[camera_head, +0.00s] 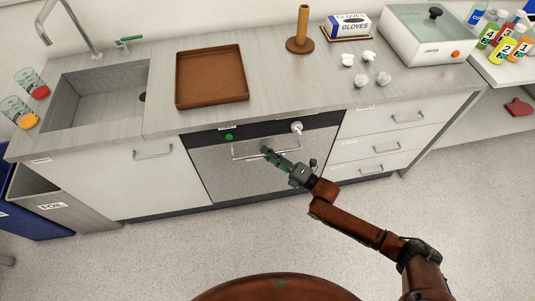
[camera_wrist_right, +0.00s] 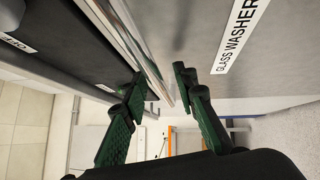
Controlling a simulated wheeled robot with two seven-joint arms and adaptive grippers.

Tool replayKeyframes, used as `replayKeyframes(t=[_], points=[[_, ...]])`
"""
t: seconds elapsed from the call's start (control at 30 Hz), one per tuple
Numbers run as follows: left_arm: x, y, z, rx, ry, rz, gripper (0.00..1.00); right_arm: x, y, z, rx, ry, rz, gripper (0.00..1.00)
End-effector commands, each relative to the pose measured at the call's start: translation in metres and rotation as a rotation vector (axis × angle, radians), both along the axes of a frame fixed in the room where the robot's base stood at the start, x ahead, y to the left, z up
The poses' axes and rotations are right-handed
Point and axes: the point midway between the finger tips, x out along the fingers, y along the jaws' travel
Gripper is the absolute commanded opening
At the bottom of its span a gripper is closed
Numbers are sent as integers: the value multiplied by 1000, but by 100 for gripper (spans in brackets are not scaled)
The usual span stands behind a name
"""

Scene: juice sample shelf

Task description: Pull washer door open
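The washer door (camera_head: 228,180) is a grey panel under the counter and looks shut, flush with the cabinet fronts. Its handle (camera_head: 240,157) is a long silver bar across the top of the door. My right gripper (camera_head: 266,151) is at the right part of this bar. In the right wrist view, my right gripper (camera_wrist_right: 160,86) has its green fingers apart, with the handle bar (camera_wrist_right: 147,50) running between or just beyond the tips. I cannot tell whether either finger touches it. A "GLASS WASHER" label (camera_wrist_right: 240,35) is on the door. My left gripper is out of view.
Above the door is a dark panel with a green button (camera_head: 229,137) and a white knob (camera_head: 296,127). White drawers (camera_head: 375,148) are to the right, a white cabinet door (camera_head: 150,175) to the left. The floor (camera_head: 150,250) before the washer is clear.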

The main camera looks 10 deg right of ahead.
Motion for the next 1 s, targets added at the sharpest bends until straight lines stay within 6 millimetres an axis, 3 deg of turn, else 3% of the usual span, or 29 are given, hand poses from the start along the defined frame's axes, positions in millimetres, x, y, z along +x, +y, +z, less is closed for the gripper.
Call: replayKeyframes(t=[0.07,0.47,1.0], points=[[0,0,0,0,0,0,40,0,0,0,0,0,0,26],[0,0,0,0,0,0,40,0,0,0,1,1,0,0],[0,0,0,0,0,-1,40,0,0,-1,1,1,0,0]])
